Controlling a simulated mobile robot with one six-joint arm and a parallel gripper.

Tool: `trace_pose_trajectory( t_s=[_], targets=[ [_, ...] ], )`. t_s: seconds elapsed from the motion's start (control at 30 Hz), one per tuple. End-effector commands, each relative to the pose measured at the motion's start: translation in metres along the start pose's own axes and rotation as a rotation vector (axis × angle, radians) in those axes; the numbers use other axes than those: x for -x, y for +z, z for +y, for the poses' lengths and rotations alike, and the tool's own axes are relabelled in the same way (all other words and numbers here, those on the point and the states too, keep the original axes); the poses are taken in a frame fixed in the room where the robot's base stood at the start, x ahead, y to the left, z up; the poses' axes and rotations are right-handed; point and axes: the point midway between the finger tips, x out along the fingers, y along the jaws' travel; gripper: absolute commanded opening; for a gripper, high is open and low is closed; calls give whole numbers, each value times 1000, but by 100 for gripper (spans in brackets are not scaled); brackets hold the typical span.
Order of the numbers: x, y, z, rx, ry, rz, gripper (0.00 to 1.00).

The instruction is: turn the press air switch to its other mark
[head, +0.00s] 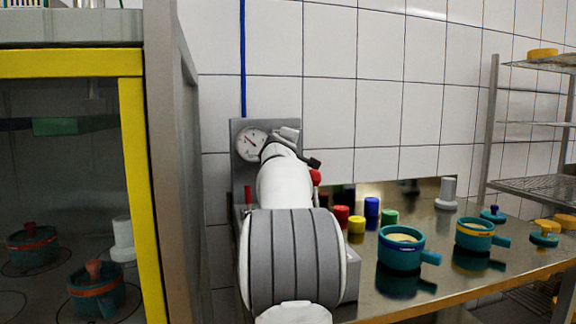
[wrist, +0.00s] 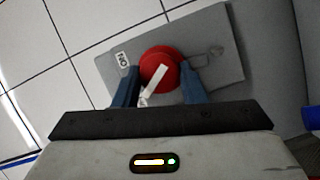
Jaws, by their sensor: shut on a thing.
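The air switch is a round red knob (wrist: 156,62) with a white pointer bar across it, on a grey plate (wrist: 215,85) in the wrist view. My gripper (wrist: 159,72) is shut on the knob, one blue finger on each side. In the head view my arm hides the knob, in front of a grey panel (head: 238,128).
A yellow-framed cabinet (head: 133,150) stands left. On the metal table (head: 372,305) at right are teal moulds (head: 398,257) and several coloured cylinders (head: 372,206). A wire rack (head: 492,130) stands at far right.

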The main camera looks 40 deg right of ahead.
Motion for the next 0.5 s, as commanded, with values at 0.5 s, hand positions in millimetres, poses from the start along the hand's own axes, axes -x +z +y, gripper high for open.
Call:
trace_pose_trajectory(
  t_s=[0.5],
  targets=[
    [0, -1, -2, 145, 59, 9, 15]
  ],
)
